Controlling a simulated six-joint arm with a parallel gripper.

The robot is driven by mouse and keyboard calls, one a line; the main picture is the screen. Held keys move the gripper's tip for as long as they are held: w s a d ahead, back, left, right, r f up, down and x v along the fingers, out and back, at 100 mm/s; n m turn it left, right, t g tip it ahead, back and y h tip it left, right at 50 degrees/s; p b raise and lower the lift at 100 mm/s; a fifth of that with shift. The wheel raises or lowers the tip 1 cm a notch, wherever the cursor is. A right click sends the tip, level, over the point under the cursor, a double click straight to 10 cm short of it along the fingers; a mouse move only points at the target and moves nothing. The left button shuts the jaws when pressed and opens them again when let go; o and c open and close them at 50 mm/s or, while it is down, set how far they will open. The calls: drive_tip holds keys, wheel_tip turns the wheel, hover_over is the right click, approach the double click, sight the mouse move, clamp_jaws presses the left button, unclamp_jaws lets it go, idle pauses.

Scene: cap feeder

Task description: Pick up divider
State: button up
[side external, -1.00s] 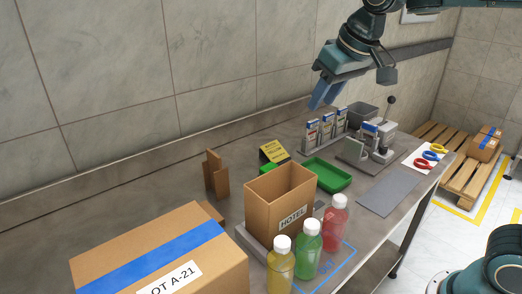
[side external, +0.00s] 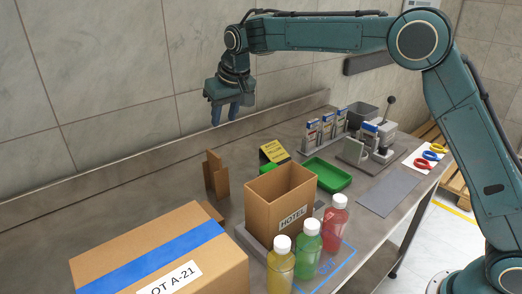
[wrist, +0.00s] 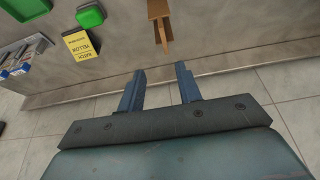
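The divider (side external: 216,178) is a brown cardboard piece of crossed panels standing upright on the metal bench, left of the open brown HOTEL box (side external: 268,210). In the wrist view the divider (wrist: 160,20) shows at the top, beyond the fingertips and roughly in line with the gap between them. My gripper (side external: 225,114) hangs above the divider, clear of it, with its blue fingers pointing down. In the wrist view my gripper (wrist: 160,70) is open, with nothing between the fingers.
A yellow label stand (side external: 274,152) and a green tray (side external: 327,174) are right of the divider. Yellow (side external: 281,264), green (side external: 307,243) and red (side external: 335,226) bottles stand in front. A large taped carton (side external: 160,255) fills the front left. The wall runs close behind.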

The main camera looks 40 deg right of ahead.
sight(213, 152)
drive_tip(key=shift+w+a+x, duration=0.1)
drive_tip(key=shift+a+x, duration=0.05)
drive_tip(key=shift+x, duration=1.65)
drive_tip(key=shift+w+a+x, duration=0.15)
drive_tip(key=shift+a+x, duration=0.05)
drive_tip(key=shift+x, duration=1.6)
drive_tip(key=shift+w+a+x, duration=0.1)
drive_tip(key=shift+a+x, duration=0.05)
drive_tip(key=shift+x, duration=1.65)
drive_tip(key=shift+r, duration=0.1)
drive_tip(key=shift+x, duration=2.5)
drive_tip(key=shift+s+d, duration=0.1)
clamp_jaws()
